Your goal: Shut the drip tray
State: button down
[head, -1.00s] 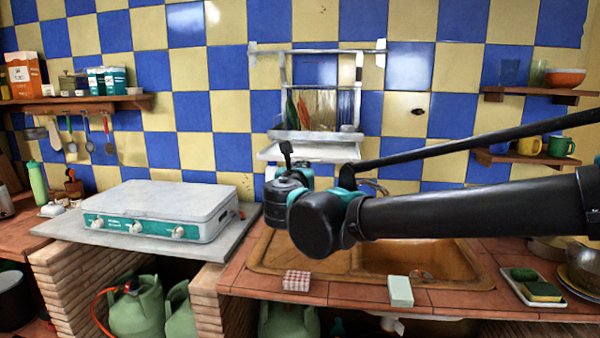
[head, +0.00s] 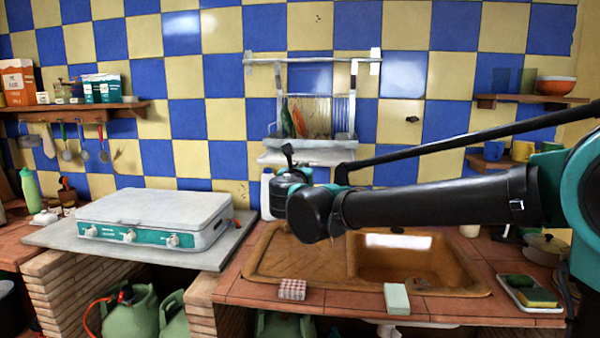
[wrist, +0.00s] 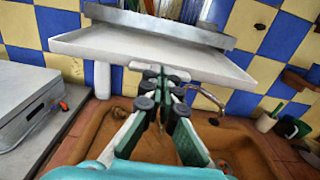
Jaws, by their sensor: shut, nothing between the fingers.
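The drip tray (head: 275,157) is a shallow white tray under the wall dish rack (head: 318,115). In the wrist view the drip tray (wrist: 90,45) juts out from below the rack's grey lower edge (wrist: 160,27). My gripper (wrist: 162,78) is shut and empty, its dark fingertips just below and in front of the middle of the tray's front lip. I cannot tell whether they touch it.
Below is a brown sink (head: 410,265) with a tap (wrist: 208,95). A white bottle (head: 266,195) stands behind the sink, left of my wrist. A camping stove (head: 155,220) is on the left counter. A checked box (head: 292,290) and pale block (head: 397,298) lie at the front edge.

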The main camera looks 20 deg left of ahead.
aim_at(308, 157)
jog(key=x, duration=1.4)
jog(key=shift+w+f, duration=0.1)
jog(key=shift+w, duration=0.15)
jog(key=shift+w+a, duration=0.1)
jog(key=shift+w, duration=0.1)
